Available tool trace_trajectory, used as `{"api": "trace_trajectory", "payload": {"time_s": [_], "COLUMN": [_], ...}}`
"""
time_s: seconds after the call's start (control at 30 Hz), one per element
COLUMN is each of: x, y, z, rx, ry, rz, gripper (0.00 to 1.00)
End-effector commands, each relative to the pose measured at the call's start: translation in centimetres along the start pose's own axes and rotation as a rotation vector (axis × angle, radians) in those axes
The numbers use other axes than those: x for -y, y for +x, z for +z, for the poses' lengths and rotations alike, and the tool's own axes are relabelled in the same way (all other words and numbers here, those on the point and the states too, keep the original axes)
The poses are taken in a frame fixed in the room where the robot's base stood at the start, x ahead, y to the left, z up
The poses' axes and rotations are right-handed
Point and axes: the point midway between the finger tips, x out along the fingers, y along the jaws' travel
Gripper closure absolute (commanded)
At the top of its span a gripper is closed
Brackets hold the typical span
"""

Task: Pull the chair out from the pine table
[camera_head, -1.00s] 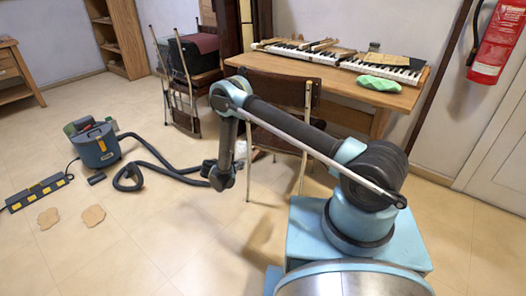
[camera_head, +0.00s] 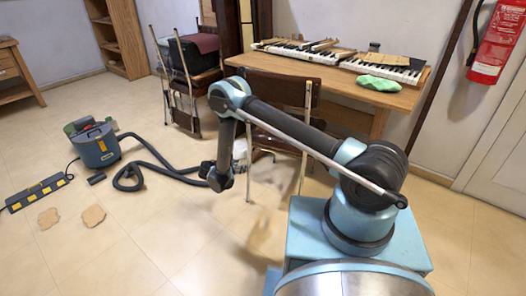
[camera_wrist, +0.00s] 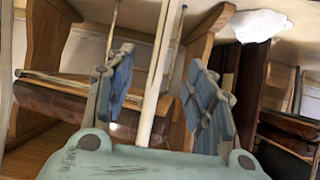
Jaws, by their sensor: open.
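The chair (camera_head: 282,92) has a brown backrest and pale metal legs. It stands at the front of the pine table (camera_head: 318,72), and my arm partly hides its seat and legs. My gripper (camera_head: 212,174) is low, to the left of the chair's near left leg. In the wrist view my gripper (camera_wrist: 164,95) is open, its two blue-padded fingers spread. A pale upright bar of the chair (camera_wrist: 160,75) runs between the fingers, with a gap on both sides.
Keyboards (camera_head: 300,50) and a green item (camera_head: 381,84) lie on the table. A second chair (camera_head: 183,112) stands at the left. A vacuum cleaner (camera_head: 97,148) and its hose (camera_head: 150,170) lie on the floor further left.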

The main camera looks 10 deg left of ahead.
Motion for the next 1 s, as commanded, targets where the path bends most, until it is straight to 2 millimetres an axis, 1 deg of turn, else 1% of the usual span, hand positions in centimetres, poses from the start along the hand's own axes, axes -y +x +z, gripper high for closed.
{"api": "trace_trajectory", "payload": {"time_s": [1.0], "x": [0.1], "y": [-7.2], "z": [4.0], "rx": [0.000], "ry": [-0.002], "rz": [-0.002], "gripper": [0.50]}}
